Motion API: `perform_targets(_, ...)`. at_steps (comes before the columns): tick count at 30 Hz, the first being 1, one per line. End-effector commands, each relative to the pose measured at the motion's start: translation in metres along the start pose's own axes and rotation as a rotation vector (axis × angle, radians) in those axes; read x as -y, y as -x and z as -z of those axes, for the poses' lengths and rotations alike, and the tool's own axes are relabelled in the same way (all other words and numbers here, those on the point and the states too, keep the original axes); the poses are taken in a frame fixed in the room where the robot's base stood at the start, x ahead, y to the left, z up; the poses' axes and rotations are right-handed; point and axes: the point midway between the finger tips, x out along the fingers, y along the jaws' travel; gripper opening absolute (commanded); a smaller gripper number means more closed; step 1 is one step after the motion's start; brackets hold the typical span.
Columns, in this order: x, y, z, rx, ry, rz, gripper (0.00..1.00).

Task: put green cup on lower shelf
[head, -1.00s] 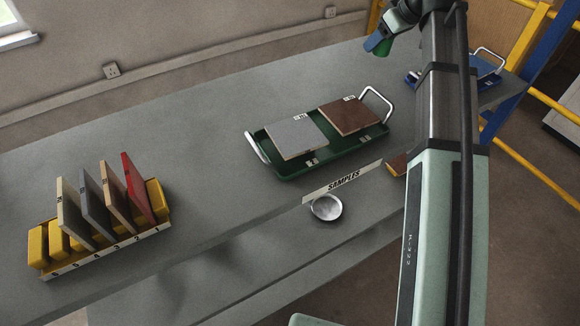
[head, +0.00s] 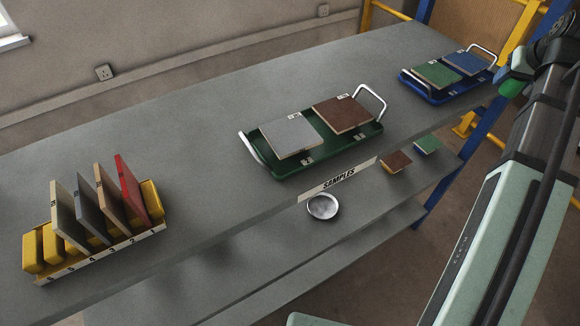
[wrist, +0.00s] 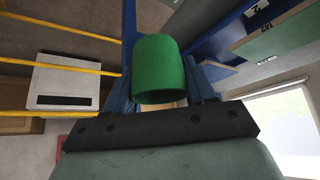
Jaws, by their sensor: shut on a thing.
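The green cup (wrist: 160,65) is between the two blue fingers of my gripper (wrist: 163,92) in the wrist view. My gripper is shut on it. In the head view my gripper (head: 510,80) is at the far right, off the right end of the bench, with a small part of the green cup (head: 512,89) showing below it. The lower shelf (head: 300,252) runs under the bench top. On it are a round metal dish (head: 322,207), a small brown tile (head: 396,161) and a small green tile (head: 426,145). Much of its depth is hidden by the bench top.
The bench top (head: 200,130) carries a green tray (head: 280,172) with two tiles, a blue tray (head: 432,98) with two tiles, and a numbered rack (head: 100,257) with several upright tiles. A blue post (head: 450,175) stands at the bench's right end. The shelf is bare left of the dish.

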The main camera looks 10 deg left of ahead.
Motion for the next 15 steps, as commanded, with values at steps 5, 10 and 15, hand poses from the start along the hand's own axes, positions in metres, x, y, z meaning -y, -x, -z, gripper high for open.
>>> perform_targets(5, -0.046, 0.008, -0.017, 0.0, -0.111, -0.071, 0.22)
perform_targets(10, -0.067, -0.022, -0.021, 0.003, -0.065, -0.04, 0.22)
perform_targets(15, -0.093, -0.051, -0.03, 0.003, -0.027, -0.014, 0.22)
